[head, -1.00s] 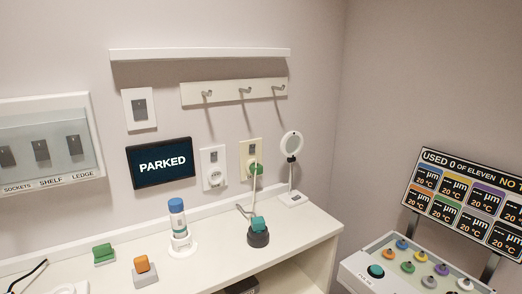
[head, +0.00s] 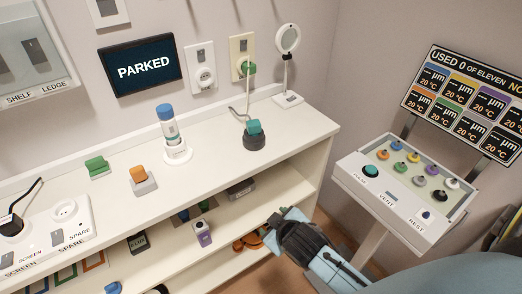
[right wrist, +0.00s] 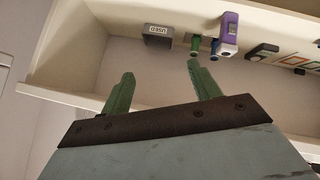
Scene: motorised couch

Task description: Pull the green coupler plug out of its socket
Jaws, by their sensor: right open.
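A green plug (head: 249,68) sits in the cream wall socket (head: 240,47) at the back, with a pale cord hanging from it. The cord runs down towards a teal-green plug (head: 254,127) that stands in a dark round base (head: 254,142) on the counter. I cannot tell for certain which of the two is the coupler plug. My right gripper (head: 272,226) is open and empty, low in front of the counter's shelves, apart from both plugs. Its green fingers (right wrist: 160,72) point at the shelf in the right wrist view. My left gripper is not in view.
A round mirror on a stand (head: 287,42) is right of the base; a blue-capped bottle (head: 168,125) is left. Green (head: 97,166) and orange (head: 139,175) blocks lie further left. The counter (head: 215,150) overhangs shelves. A button console (head: 405,180) stands right.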

